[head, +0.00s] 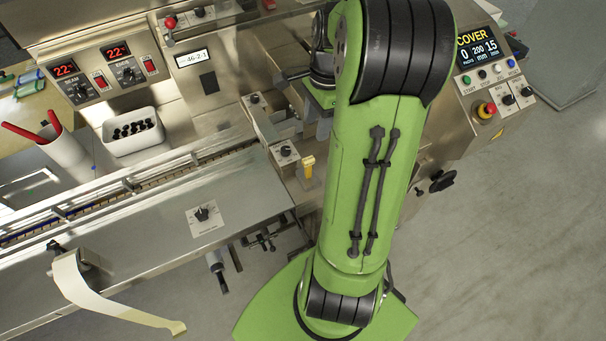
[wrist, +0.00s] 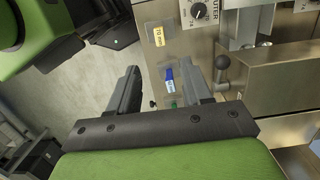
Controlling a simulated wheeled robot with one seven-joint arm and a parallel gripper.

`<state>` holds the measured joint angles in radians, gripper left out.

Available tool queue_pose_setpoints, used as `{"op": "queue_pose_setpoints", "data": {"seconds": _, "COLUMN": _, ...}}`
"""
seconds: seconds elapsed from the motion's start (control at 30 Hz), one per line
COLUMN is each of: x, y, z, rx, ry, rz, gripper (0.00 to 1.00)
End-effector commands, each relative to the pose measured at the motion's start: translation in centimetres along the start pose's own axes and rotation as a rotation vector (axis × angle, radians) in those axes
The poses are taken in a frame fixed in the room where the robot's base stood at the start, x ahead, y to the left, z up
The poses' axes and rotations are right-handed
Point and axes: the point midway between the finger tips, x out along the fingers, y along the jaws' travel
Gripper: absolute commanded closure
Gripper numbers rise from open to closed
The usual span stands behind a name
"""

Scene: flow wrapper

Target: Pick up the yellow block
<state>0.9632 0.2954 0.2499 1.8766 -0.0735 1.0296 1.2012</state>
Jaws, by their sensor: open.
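The yellow block (wrist: 157,34) shows in the wrist view as a small upright yellow piece with dark lettering, on a small pale plate above and between my fingers. A small yellow piece in the head view (head: 308,166), at the machine's edge left of my arm, looks like the same block. My gripper (wrist: 162,76) is open, with its two dark fingers apart and nothing held. The yellow block lies beyond the fingertips in the picture. A blue block (wrist: 169,79) and a green piece (wrist: 173,104) show in the gap between the fingers. My arm hides much of the gripper in the head view.
Metal machine parts and a round-ended lever (wrist: 222,63) stand close to the right finger. A white bin of dark pieces (head: 133,130) and a white cup (head: 62,150) stand at the left. A control panel (head: 490,75) is at the right. Open floor lies front right.

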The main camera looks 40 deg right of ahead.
Motion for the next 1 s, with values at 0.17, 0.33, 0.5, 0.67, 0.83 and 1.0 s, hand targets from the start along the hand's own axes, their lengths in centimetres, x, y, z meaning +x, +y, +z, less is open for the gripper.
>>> {"op": "queue_pose_setpoints", "data": {"seconds": 0.17, "x": 4.9, "y": 0.1, "z": 0.1, "rx": -0.005, "ry": -0.002, "rz": 0.004, "gripper": 0.51}}
{"op": "queue_pose_setpoints", "data": {"seconds": 0.33, "x": 6.9, "y": 0.0, "z": 0.0, "rx": -0.004, "ry": 0.000, "rz": 0.000, "gripper": 0.51}}
{"op": "queue_pose_setpoints", "data": {"seconds": 0.5, "x": 10.1, "y": 0.2, "z": 0.1, "rx": -0.004, "ry": -0.002, "rz": 0.004, "gripper": 0.51}}
{"op": "queue_pose_setpoints", "data": {"seconds": 0.67, "x": 11.9, "y": 0.1, "z": 0.1, "rx": -0.005, "ry": 0.000, "rz": 0.001, "gripper": 0.51}}
{"op": "queue_pose_setpoints", "data": {"seconds": 0.83, "x": 11.8, "y": 0.1, "z": 0.1, "rx": -0.004, "ry": 0.001, "rz": -0.001, "gripper": 0.51}}
{"op": "queue_pose_setpoints", "data": {"seconds": 1.0, "x": 11.8, "y": 0.1, "z": 0.1, "rx": -0.004, "ry": 0.001, "rz": -0.001, "gripper": 0.72}}
